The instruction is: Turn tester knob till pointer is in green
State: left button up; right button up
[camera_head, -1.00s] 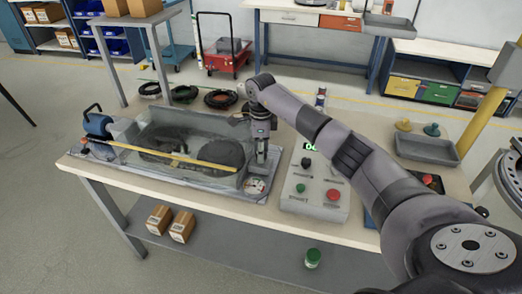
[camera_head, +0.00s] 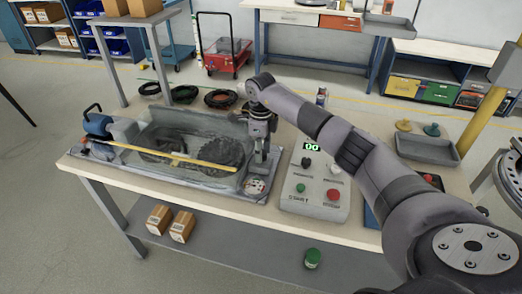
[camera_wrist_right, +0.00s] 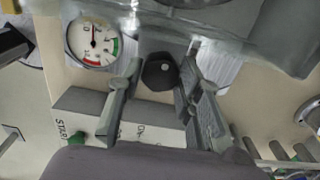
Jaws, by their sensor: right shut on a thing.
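The tester is a clear-walled tank (camera_head: 190,131) with two dark round wheels inside and a yellow bar across it. Its dark knob (camera_wrist_right: 158,71) sits between the two fingers of my right gripper (camera_wrist_right: 162,75) in the wrist view. The gripper is shut on it. In the head view the right gripper (camera_head: 260,158) reaches down at the tank's right end, and the knob is hidden there. The gauge (camera_wrist_right: 93,42) has a white dial with a red and a green band. Its pointer stands near the top, outside the green on the right. My left gripper is not in view.
A grey control box (camera_head: 316,190) with green and red buttons and a lit display stands right of the tester. A grey tray (camera_head: 428,150) lies farther right. Cable coils (camera_head: 221,98) lie behind the tank. The shelf below holds two cartons (camera_head: 171,224).

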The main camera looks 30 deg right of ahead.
jog(key=m, duration=0.5)
jog(key=shift+r+m, duration=0.1)
jog(key=shift+m, duration=0.2)
jog(key=m+p, duration=0.1)
jog(key=m, duration=0.4)
jog(key=shift+d+m, duration=0.1)
jog(key=shift+m, duration=0.2)
jog(key=o, duration=1.2)
jog(key=shift+c, duration=0.2)
notch_tip(320, 180, up, 12)
